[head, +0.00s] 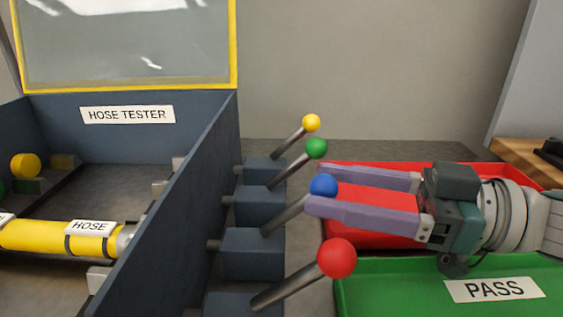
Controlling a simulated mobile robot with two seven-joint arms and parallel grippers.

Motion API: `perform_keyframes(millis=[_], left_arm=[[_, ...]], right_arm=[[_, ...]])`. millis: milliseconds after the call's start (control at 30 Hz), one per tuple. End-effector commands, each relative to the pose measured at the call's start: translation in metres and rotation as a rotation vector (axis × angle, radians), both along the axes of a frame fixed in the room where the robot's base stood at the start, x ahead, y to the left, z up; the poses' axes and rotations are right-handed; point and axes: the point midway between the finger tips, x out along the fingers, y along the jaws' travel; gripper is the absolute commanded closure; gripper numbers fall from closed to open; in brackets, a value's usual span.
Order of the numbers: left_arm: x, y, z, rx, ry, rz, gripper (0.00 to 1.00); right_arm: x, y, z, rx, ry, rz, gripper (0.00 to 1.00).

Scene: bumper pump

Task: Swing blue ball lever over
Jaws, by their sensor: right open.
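The blue ball lever (323,186) is a grey rod with a blue ball on top. It leans up and to the right from its dark block beside the hose tester (174,210). My right gripper (315,188) reaches in from the right with its two purple fingers apart. Its fingertips are at the blue ball, which shows at the ends of the fingers. The near fingertip overlaps the rod just below the ball. I cannot tell whether they touch. My left gripper is not in view.
Yellow (311,122), green (316,148) and red (337,258) ball levers stand in the same row, all leaning right. A yellow hose (50,237) lies inside the tester. A red tray (350,239) and a green PASS tray (400,294) lie right of the levers, under my arm.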

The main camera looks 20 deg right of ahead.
Motion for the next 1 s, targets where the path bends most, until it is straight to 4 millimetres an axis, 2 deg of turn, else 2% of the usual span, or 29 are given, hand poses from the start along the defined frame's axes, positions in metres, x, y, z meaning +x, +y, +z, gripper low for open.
perform_keyframes(millis=[233,800,1000], left_arm=[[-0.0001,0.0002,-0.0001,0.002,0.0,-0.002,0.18],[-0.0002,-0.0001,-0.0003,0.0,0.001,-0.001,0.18],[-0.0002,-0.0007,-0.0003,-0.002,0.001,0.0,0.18]], right_arm=[[0.0005,0.0009,-0.0004,-0.001,0.001,0.0,0.34],[0.0003,0.0005,-0.0004,-0.001,0.001,0.0,0.98],[0.0003,0.0004,-0.0005,-0.001,0.001,0.0,1.0]])
